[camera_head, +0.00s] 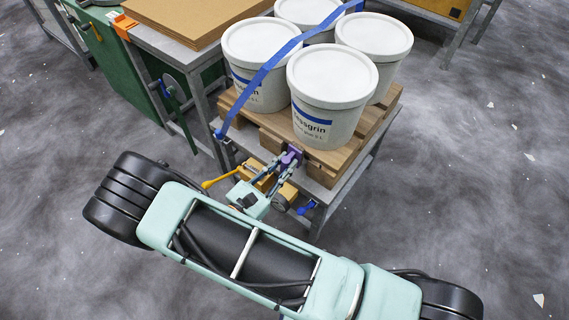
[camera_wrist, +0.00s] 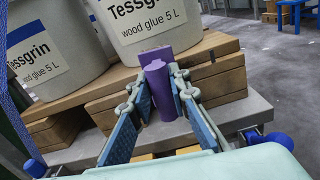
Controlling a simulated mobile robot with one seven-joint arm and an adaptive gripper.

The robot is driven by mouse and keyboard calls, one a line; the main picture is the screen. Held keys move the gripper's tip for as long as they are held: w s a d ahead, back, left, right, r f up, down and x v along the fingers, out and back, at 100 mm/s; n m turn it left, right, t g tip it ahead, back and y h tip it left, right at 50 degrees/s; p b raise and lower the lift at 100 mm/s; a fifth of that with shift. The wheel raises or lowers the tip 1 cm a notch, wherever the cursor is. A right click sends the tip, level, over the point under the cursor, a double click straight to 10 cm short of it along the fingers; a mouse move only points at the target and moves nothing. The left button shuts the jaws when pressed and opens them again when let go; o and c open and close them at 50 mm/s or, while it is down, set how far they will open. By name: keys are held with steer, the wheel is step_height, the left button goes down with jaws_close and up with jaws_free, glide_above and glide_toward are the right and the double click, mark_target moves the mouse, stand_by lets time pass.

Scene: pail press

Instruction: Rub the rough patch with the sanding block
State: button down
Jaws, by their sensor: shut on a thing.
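A purple block with a rounded grip, which I take to be the sanding block (camera_head: 291,154), is between my fingertips. It also shows in the wrist view (camera_wrist: 160,88). My gripper (camera_head: 279,170) is shut on its grip, with a blue-padded finger on each side (camera_wrist: 160,98). The block is at the front edge of the wooden pallet (camera_head: 322,158), close against a plank. I cannot tell if it touches. No rough patch can be made out; the block and fingers cover part of the pallet's front.
White glue pails (camera_head: 333,85) stand on the pallet under a blue strap (camera_head: 265,72). The pallet rests on a grey metal table (camera_head: 318,190). Another table with brown boards (camera_head: 190,22) stands at the left. The floor at right is open.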

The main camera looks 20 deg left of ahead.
steer(key=s+d+p, duration=0.2)
steer(key=d, duration=0.5)
steer(key=shift+s, duration=0.4)
steer(key=shift+a, duration=0.1)
steer(key=v, duration=0.6)
steer(key=shift+b, duration=0.3)
steer(key=shift+s+a, duration=0.1)
steer(key=v, duration=0.2)
steer(key=shift+s+a, duration=0.1)
steer(key=shift+s, duration=0.3)
stand_by(0.5)
steer(key=x, duration=0.7)
stand_by(0.3)
